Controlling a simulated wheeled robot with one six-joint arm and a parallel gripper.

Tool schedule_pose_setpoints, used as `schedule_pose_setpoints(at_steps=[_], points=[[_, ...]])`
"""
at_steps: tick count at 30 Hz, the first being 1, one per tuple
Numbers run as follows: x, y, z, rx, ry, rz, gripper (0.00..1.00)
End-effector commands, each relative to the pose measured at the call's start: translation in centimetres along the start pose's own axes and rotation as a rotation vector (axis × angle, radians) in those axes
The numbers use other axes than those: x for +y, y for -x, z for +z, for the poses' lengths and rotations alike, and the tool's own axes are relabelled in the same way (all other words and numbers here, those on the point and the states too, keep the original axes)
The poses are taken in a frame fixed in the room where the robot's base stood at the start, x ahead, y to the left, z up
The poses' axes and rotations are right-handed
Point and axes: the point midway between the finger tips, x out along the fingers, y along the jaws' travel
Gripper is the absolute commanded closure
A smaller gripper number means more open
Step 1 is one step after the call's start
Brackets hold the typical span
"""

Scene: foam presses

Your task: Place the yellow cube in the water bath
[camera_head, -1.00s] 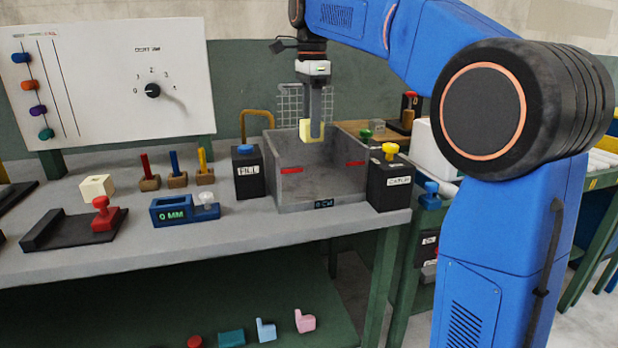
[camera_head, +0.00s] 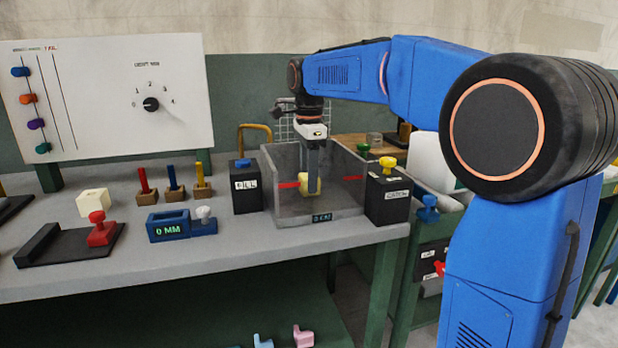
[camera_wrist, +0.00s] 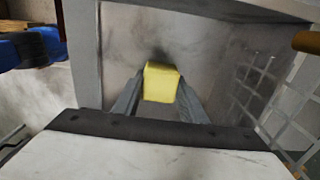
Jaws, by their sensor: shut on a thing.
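My gripper (camera_head: 313,180) points down inside the water bath (camera_head: 340,205), a grey open-topped tank with red marks on its walls. It is shut on the yellow cube (camera_head: 310,186), which sits below the tank's rim. The wrist view also shows the yellow cube (camera_wrist: 161,83) between the two fingers, with the tank's grey walls around it. I cannot tell whether the cube touches the tank floor.
A black FILL box with a blue button (camera_head: 243,163) stands left of the tank. A black box with a yellow knob (camera_head: 388,163) stands right of it. A wire rack (camera_head: 284,128) is behind. A pale cube (camera_head: 93,203) lies on the bench at left.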

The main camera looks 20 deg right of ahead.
Motion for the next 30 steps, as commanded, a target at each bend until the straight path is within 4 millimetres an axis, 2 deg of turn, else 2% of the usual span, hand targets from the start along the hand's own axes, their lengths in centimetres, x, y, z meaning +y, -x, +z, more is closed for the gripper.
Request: schedule_pose_setpoints(at_steps=[10, 11, 12, 13, 23, 26, 30], points=[[0.0, -0.3, 0.0, 0.0, 0.0, -0.001, 0.83], [0.0, -0.2, 0.0, 0.0, 0.0, -0.001, 0.55], [0.0, -0.2, 0.0, 0.0, 0.0, -0.001, 0.45], [0.0, -0.2, 0.0, 0.0, 0.0, -0.001, 0.43], [0.0, 0.0, 0.0, 0.0, 0.0, -0.001, 0.43], [-0.1, 0.8, 0.0, 0.0, 0.0, -0.002, 0.43], [-0.1, 2.9, 0.0, -0.001, 0.0, -0.004, 0.43]])
